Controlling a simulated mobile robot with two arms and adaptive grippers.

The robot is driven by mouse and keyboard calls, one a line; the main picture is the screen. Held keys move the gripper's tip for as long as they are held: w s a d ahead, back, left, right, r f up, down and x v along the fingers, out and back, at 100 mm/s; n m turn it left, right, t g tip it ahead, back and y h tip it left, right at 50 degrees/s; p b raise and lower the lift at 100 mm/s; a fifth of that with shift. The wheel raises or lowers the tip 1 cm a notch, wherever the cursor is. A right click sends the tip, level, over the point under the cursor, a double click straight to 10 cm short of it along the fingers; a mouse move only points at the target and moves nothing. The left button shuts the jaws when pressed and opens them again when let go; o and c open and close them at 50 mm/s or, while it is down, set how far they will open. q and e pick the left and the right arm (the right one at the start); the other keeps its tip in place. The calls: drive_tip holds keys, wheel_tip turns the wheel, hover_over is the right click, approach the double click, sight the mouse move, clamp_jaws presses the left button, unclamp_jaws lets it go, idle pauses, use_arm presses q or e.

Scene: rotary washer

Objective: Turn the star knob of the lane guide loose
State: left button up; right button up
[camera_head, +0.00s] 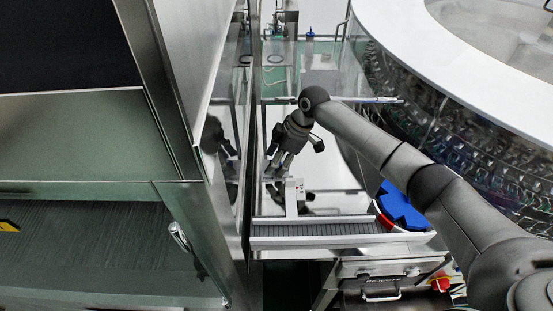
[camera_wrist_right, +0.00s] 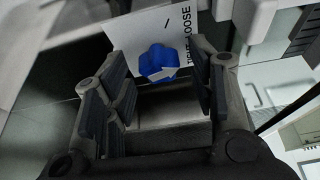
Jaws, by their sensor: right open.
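In the head view my right gripper (camera_head: 279,165) points down over the lane beside the glass panel, above a small grey bracket (camera_head: 292,197). The knob is not clearly visible there. My left gripper is not in view.
A blue star wheel (camera_head: 402,207) with a red-and-white edge lies right of the lane, under my right arm. A ribbed conveyor (camera_head: 315,229) runs along the front. The large round washer (camera_head: 470,150) fills the right; a steel cabinet frame (camera_head: 190,200) stands left.

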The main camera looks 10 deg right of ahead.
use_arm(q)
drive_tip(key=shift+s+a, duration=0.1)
use_arm(e)
drive_tip(key=shift+r, duration=0.1)
drive_tip(key=v, duration=1.1)
drive_tip(key=shift+d+r, duration=0.2)
drive_tip(key=shift+r, duration=0.15)
drive_tip(key=shift+s, duration=0.1)
